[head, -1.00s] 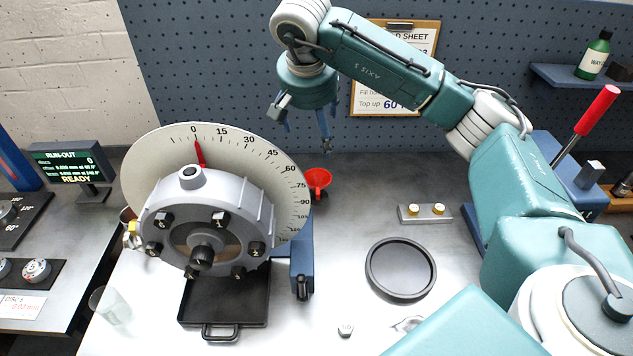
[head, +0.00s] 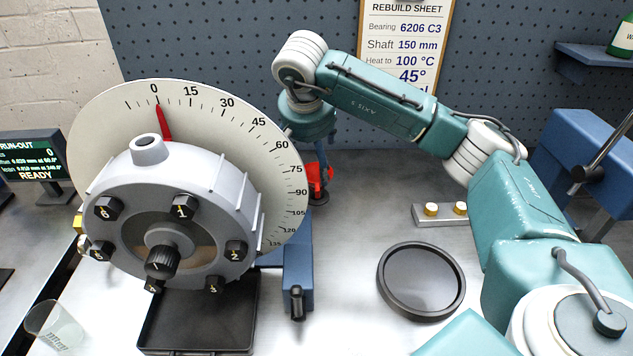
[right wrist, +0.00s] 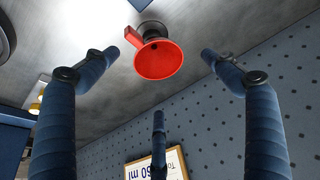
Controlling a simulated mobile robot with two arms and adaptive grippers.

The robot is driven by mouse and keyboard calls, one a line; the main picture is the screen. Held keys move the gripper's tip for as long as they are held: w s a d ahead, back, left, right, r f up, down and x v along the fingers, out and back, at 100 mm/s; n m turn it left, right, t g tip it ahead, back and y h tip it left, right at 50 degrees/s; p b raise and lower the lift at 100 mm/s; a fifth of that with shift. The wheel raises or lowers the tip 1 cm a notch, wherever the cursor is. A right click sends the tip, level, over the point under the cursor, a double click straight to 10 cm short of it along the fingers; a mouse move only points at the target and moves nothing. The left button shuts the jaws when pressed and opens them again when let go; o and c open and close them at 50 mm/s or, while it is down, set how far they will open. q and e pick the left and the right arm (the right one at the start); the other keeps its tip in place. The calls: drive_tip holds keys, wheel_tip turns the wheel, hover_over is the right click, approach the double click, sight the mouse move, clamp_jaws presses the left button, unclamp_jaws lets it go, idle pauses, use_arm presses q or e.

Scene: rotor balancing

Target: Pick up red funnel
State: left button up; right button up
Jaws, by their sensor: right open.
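The red funnel (head: 313,184) stands on a small dark stand on the bench, just right of the dial disc and partly hidden behind a finger of my right gripper (head: 319,160). In the right wrist view the funnel (right wrist: 157,62) shows its wide round mouth, with a side tab at the upper left. The right gripper's fingers (right wrist: 157,76) are spread around it, open, with visible gaps between them and the funnel. My left gripper is not in view.
The grey rotor (head: 170,215) with its large dial disc (head: 90,130) stands close left of the funnel. A blue post (head: 298,275) is in front. A round black dish (head: 420,282) and a plate with brass pegs (head: 440,213) lie right. A pegboard (head: 230,40) is behind.

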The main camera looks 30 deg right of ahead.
sight(317, 180)
drive_tip(key=shift+x, duration=1.05)
drive_tip(key=p+x, duration=0.1)
drive_tip(key=x, duration=0.4)
drive_tip(key=shift+s, duration=0.15)
drive_tip(key=shift+f, duration=0.3)
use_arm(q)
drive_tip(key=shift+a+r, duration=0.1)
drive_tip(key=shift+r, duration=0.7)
use_arm(e)
drive_tip(key=c, duration=1.1)
